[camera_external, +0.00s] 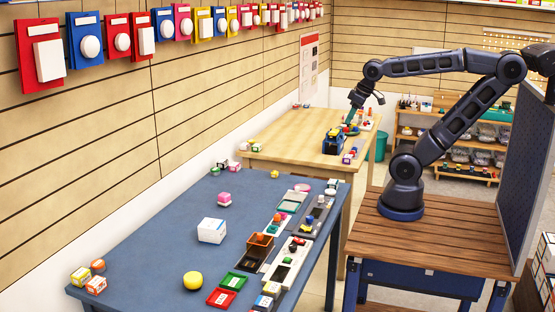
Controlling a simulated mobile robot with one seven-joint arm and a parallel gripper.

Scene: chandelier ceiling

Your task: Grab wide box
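A white box (211,231), wider than the other loose boxes near it, sits on the blue table (150,265) left of the middle. I cannot tell for certain that it is the wide box. My gripper (366,98) hangs at the end of my raised arm, small and dark, in front of the far wooden table. It is well apart from the white box, up and to the right of it in the picture. Its fingers are too small to tell whether they are open or shut. I see nothing held in it.
Small boxes (88,278) stand at the left front corner. Several trays and panels (285,262) line the right edge. A wooden table (300,135) stands behind. The blue tabletop's left part is mostly clear.

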